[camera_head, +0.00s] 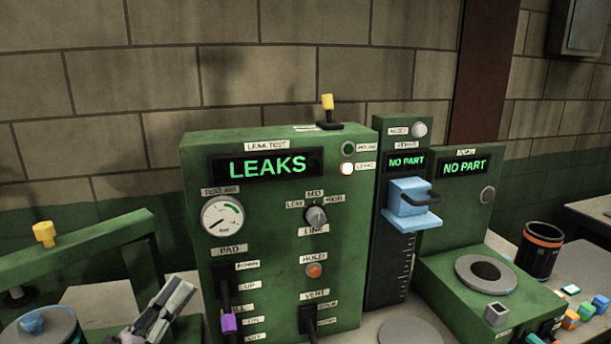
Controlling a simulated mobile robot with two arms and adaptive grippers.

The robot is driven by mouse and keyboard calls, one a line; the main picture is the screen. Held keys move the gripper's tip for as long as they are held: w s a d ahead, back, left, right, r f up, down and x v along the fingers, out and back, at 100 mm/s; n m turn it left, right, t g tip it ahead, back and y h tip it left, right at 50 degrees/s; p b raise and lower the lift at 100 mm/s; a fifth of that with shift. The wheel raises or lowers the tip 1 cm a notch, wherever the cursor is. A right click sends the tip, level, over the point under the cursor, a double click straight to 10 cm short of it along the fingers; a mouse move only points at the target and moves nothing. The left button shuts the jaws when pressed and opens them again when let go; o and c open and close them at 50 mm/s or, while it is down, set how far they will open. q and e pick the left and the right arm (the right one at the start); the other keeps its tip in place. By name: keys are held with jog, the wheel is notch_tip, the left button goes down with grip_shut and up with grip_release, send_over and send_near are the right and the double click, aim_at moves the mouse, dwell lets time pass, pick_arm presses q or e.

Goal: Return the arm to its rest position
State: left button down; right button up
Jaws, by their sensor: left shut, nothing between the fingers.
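My left gripper (165,302) shows at the lower left, grey and tilted, with its fingers together and nothing held. It is in front of the lower left side of the green leak test machine (270,257); I cannot tell how far apart they are. The rest of my left arm is mostly outside the picture. My right gripper is not in view.
The leak test display (268,166) reads "LEAKS". Purple (229,323) and black levers stand close right of my gripper. A green frame (75,256) is at the left. Two "NO PART" stations, a dark cup (539,256) and small coloured pieces are at the right.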

pick_arm(q)
notch_tip(320, 180, down, 20)
jog(key=a+n+g+y, duration=0.2)
jog(key=n+g+y, duration=0.25)
jog(key=y, duration=0.95)
jog(key=s+f+m+g+y, duration=0.1)
jog(key=s+f+g, duration=0.55)
jog(key=s, duration=0.45)
jog(key=s+f+m+g+y, duration=0.1)
jog(key=s+f+m+g, duration=0.1)
jog(key=s+f+g, duration=0.55)
jog(key=s+f+t+b, duration=0.1)
jog(key=s+f+b, duration=0.15)
jog(key=f, duration=1.25)
jog(key=s+f+t+b, duration=0.1)
jog(key=f+b, duration=0.2)
jog(key=f, duration=1.2)
jog(key=s+a+f+g+b, duration=0.1)
jog(key=s+f+b, duration=0.1)
jog(key=s+f, duration=0.7)
jog(key=s+a+f+g+b, duration=0.1)
jog(key=s+f+b, duration=0.1)
jog(key=s+f, duration=0.7)
notch_tip(320, 180, down, 5)
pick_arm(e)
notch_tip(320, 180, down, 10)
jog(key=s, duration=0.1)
